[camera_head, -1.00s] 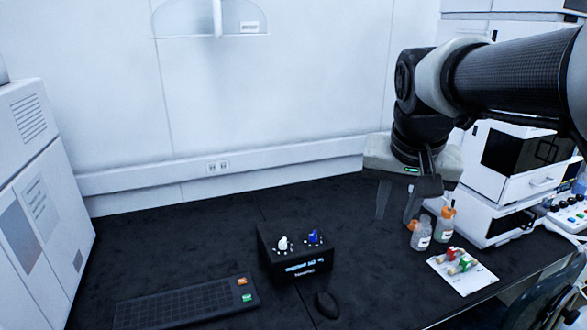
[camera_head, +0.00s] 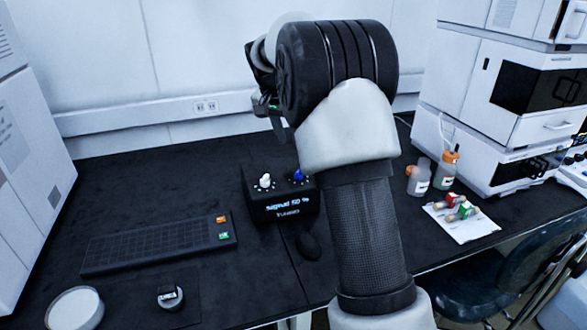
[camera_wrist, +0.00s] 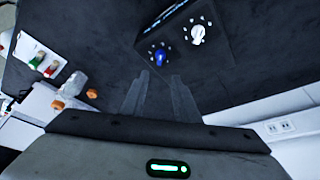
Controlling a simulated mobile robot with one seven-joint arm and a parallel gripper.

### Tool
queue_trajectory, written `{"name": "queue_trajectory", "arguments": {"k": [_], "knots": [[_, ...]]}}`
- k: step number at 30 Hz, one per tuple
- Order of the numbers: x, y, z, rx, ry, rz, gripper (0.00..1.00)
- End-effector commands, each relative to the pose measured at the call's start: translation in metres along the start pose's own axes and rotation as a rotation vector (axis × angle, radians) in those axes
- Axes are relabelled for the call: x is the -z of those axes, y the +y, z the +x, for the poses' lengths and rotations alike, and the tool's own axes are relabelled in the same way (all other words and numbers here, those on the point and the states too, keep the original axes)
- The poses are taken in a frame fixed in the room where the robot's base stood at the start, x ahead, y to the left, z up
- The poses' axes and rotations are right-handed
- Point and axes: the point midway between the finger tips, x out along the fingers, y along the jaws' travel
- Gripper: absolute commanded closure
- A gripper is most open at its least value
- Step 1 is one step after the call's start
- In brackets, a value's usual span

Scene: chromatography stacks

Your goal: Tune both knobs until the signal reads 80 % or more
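The black tuner box (camera_head: 283,207) stands on the dark bench with a white knob (camera_head: 265,181) and a blue knob (camera_head: 299,176) on top. Its front display appears to read signal 50 %, though the text is small. In the wrist view, the blue knob (camera_wrist: 160,57) lies just beyond the fingertips and the white knob (camera_wrist: 198,34) is farther up and right. My gripper (camera_wrist: 161,77) is open and empty, its two fingers apart and touching neither knob. In the head view, my arm hides most of the gripper.
A black keypad (camera_head: 150,244) with orange and green keys lies left of the box, and a mouse (camera_head: 308,246) lies in front. Orange-capped bottles (camera_head: 418,181) and a white sheet with coloured fittings (camera_head: 468,223) are at right. White instruments (camera_head: 500,110) stand behind them.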

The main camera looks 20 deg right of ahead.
Motion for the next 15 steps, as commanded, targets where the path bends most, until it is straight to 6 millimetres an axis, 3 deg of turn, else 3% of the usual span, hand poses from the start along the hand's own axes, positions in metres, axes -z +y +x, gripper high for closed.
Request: {"name": "queue_trajectory", "arguments": {"k": [3,15], "knots": [[-0.002,0.001,0.031,-0.003,-0.004,0.001,0.72],[-0.001,0.001,0.112,-0.001,-0.002,0.0,0.72]]}}
